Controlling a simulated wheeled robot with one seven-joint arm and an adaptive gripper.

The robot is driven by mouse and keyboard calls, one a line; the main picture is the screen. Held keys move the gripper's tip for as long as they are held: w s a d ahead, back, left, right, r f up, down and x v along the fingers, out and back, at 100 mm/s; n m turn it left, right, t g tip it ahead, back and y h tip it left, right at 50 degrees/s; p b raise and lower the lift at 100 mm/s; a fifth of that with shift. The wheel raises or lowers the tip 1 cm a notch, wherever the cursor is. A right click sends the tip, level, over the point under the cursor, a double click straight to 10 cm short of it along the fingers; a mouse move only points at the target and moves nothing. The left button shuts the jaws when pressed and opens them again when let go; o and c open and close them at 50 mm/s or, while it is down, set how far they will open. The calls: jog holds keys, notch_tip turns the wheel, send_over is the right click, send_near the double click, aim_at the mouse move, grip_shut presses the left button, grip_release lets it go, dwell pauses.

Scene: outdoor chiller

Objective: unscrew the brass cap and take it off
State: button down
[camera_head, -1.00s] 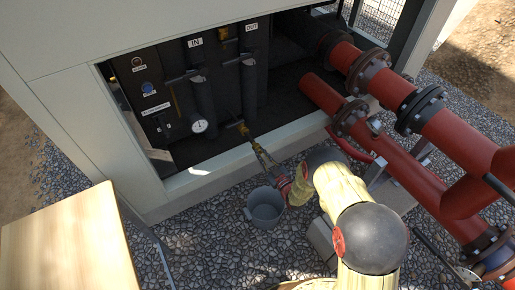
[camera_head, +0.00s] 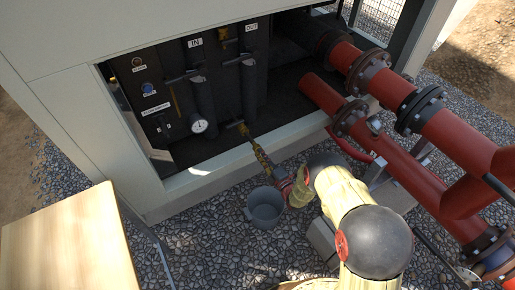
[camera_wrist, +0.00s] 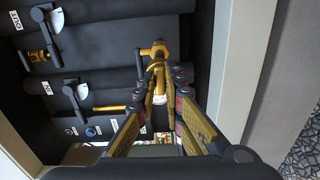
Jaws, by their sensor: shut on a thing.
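The brass cap (camera_wrist: 159,88) is mostly hidden between my fingertips in the wrist view. It lies in line with a brass drain valve (camera_wrist: 157,53) that has a dark lever, low in the chiller's opening. My gripper (camera_wrist: 164,82) is shut on the cap, one finger on each side. In the head view, my gripper (camera_head: 255,146) reaches up-left over the opening's sill to the valve's end. The cap itself cannot be made out there. I cannot tell how far it is unscrewed.
A grey bucket (camera_head: 265,208) stands on the gravel below my wrist. The pale sill (camera_head: 210,172) runs under my gripper. Dark insulated pipes and a gauge (camera_head: 199,126) are inside the opening. Red pipes (camera_head: 395,170) are to the right, a wooden tabletop (camera_head: 65,245) at lower left.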

jog(key=shift+s+d, duration=0.3)
jog(key=shift+s, duration=0.15)
jog(key=p+v, duration=0.1)
jog(key=v, duration=0.2)
jog(key=shift+s+d, duration=0.2)
jog(key=shift+s, duration=0.1)
dwell(0.4)
jog(key=c, duration=2.5)
grip_release()
grip_shut()
